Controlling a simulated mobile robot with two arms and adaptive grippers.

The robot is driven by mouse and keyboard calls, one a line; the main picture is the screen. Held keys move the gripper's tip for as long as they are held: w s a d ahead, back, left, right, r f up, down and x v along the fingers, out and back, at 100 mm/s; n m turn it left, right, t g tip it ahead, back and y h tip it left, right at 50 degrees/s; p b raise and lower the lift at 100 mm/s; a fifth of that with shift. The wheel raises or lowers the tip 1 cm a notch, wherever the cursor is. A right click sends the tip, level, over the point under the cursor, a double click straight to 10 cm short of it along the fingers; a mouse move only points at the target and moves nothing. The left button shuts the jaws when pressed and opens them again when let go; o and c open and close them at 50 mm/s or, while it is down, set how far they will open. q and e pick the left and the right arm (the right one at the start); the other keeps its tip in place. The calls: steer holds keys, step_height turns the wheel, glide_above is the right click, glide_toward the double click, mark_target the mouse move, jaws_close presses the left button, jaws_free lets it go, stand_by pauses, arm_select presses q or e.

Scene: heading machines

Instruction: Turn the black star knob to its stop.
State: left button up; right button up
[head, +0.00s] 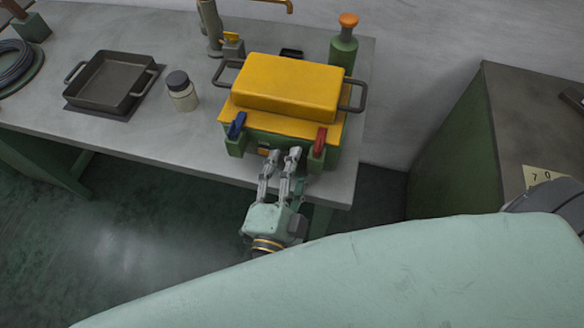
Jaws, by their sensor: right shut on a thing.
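The machine in front of me is a green box (253,146) with a yellow cover (285,86), standing at the right end of the grey bench. My right gripper (284,157) reaches up to the lower middle of its front face, between the blue lever and the red lever. Its fingers are shut on a small part there, at the place of the black star knob. The knob itself is hidden by the fingers, so its angle cannot be told. My left gripper is not in view.
The blue lever (237,125) and red lever (320,141) flank my right gripper closely. A lidded jar (181,92), a dark pan (105,84) and a green bottle (344,50) stand on the bench (185,132). A green cabinet (455,140) is at the right.

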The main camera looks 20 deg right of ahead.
steer(key=o, duration=1.1)
steer(key=shift+s+d+f, duration=0.1)
steer(key=shift+s+f, duration=0.05)
steer(key=shift+f, duration=0.05)
